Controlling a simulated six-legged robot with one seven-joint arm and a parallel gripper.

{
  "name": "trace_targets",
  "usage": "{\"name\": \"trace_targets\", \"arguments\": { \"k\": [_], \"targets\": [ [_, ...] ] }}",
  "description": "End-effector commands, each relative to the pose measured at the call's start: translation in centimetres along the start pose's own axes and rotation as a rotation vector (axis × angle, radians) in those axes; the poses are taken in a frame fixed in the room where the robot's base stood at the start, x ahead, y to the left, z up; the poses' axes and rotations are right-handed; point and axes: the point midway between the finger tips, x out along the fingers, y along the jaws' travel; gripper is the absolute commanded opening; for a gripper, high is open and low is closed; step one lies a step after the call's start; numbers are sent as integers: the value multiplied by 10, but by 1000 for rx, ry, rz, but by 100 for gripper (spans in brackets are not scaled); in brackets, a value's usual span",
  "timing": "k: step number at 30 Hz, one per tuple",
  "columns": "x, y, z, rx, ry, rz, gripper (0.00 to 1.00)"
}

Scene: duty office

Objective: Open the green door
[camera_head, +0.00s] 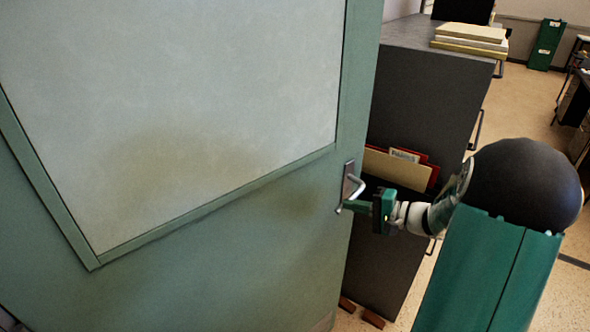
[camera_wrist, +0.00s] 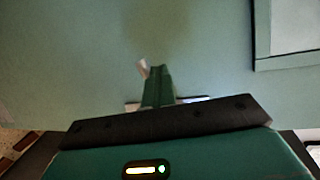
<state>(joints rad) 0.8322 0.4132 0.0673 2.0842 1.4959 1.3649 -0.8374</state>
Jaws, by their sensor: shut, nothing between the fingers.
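The green door (camera_head: 230,240) with a large pale panel (camera_head: 190,100) fills the left of the head view. Its green face also fills most of the wrist view (camera_wrist: 80,50). A metal lever handle (camera_head: 352,187) sits on a plate near the door's right edge. My gripper (camera_head: 347,206) is at the handle's lower end, its fingers pointing left toward the door. In the wrist view the shut fingers (camera_wrist: 158,85) are in front of the handle (camera_wrist: 143,68), which is mostly hidden behind them. I cannot tell whether they touch it.
A dark filing cabinet (camera_head: 420,110) stands just right of the door edge, with papers on top (camera_head: 470,38) and folders (camera_head: 400,165) in an open drawer. A green bin (camera_head: 546,45) stands at the back.

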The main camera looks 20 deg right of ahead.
Motion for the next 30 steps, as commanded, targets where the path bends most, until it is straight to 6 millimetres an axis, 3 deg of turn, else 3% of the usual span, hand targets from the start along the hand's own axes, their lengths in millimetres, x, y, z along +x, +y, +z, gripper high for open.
{"name": "trace_targets", "arguments": {
  "k": [25,30],
  "targets": [
    [-3,1,2,2,4,1,0],
    [-3,2,2,2,3,1,33]
  ]
}}
